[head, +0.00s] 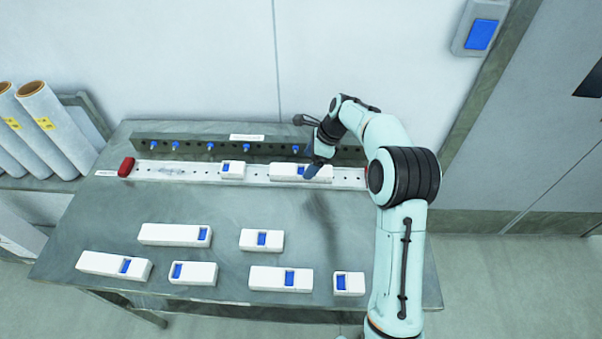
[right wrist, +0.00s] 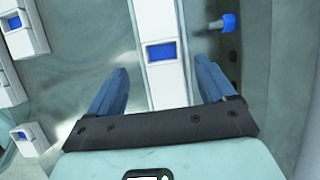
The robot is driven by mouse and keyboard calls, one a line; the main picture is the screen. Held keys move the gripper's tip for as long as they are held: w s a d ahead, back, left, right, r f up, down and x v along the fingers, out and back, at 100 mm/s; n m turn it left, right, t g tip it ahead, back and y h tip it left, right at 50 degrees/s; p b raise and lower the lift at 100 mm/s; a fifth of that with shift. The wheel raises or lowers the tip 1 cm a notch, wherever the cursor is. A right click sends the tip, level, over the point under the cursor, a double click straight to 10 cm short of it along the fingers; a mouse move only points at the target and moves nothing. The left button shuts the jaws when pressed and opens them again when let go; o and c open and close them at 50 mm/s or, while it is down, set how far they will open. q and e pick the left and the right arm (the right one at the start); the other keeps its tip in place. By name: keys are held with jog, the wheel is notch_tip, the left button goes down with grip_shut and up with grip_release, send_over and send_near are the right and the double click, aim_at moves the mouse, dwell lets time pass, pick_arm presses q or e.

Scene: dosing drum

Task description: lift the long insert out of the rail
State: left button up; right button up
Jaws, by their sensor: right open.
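The long insert (head: 285,171) is a white block with a blue patch, seated in the pale rail (head: 200,173) towards its right end. My right gripper (head: 314,168) is over the insert and hides part of it. In the right wrist view, the open blue fingers of this gripper (right wrist: 162,75) stand on either side of the long insert (right wrist: 158,20), with a visible gap on both sides. Finger depth is hard to judge. My left gripper is not in view.
A shorter white insert (head: 232,170) sits further left in the rail. A red end block (head: 126,167) marks the rail's left end. Blue-tipped pegs (head: 210,146) line the bar behind. Several white blocks (head: 175,235) lie on the front of the table (head: 110,225).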

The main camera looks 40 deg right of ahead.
aim_at(304, 169)
jog(key=shift+x, duration=2.2)
